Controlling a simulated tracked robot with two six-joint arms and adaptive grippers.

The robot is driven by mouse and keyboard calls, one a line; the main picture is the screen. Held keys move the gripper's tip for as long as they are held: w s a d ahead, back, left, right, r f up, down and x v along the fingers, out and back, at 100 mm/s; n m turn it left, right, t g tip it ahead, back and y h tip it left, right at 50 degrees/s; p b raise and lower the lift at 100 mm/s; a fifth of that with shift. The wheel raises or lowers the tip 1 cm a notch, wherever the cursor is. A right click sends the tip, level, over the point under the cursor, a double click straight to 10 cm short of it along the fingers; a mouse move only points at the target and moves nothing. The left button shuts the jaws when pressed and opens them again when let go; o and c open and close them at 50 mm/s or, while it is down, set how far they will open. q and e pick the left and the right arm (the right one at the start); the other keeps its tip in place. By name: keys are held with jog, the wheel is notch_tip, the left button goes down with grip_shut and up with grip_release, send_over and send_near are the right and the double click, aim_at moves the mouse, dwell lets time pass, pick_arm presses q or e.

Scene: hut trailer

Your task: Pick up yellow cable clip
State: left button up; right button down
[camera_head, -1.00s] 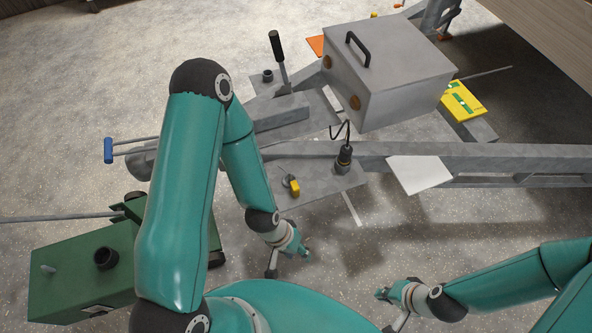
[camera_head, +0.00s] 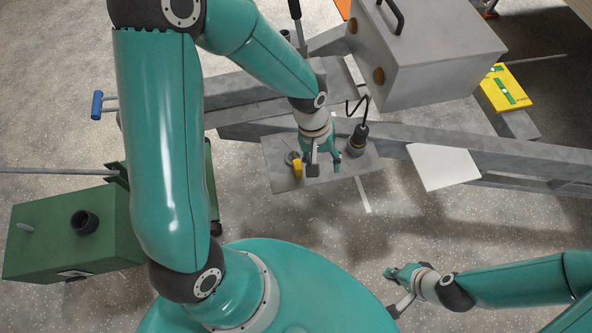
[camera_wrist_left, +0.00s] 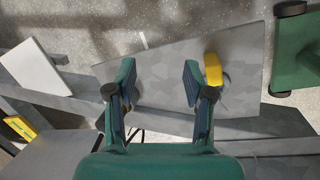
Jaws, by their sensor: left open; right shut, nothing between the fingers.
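The yellow cable clip (camera_head: 297,167) sits on the grey plate (camera_head: 284,181) fixed to the trailer frame, beside a round grey fitting. My left gripper (camera_head: 323,170) is over the plate, just right of the clip, with its fingers apart and nothing between them. In the left wrist view the clip (camera_wrist_left: 213,69) lies just outside the right-hand finger, and bare plate shows between the fingers (camera_wrist_left: 158,85). I cannot tell whether that finger touches the clip. My right gripper (camera_head: 394,291) is shut and empty, low over the floor, away from the plate.
A black connector with a cable (camera_head: 357,139) stands on the plate right of my left gripper. Behind are a grey box (camera_head: 430,60) and a yellow case (camera_head: 505,88). A white sheet (camera_head: 443,166) lies to the right, a green box (camera_head: 75,235) to the left.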

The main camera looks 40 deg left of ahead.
pick_arm(q)
jog(key=a+r+n+y+b, duration=0.3)
jog(key=a+r+n+b, duration=0.1)
jog(key=a+r, duration=0.4)
jog(key=b, duration=0.2)
send_over(297, 160)
jog(key=f, duration=0.9)
jog(key=shift+s+a+f, duration=0.1)
jog(key=shift+s+a, duration=0.1)
jog(key=shift+s, duration=0.05)
jog(key=shift+w+d+f+b, duration=0.15)
jog(key=shift+f+b, duration=0.2)
jog(key=shift+f, duration=1.15)
jog(key=shift+w+f+b, duration=0.1)
jog(key=shift+f+b, duration=0.25)
jog(key=shift+f, duration=1.1)
grip_shut()
pick_arm(e)
notch_tip(297, 160, down, 9)
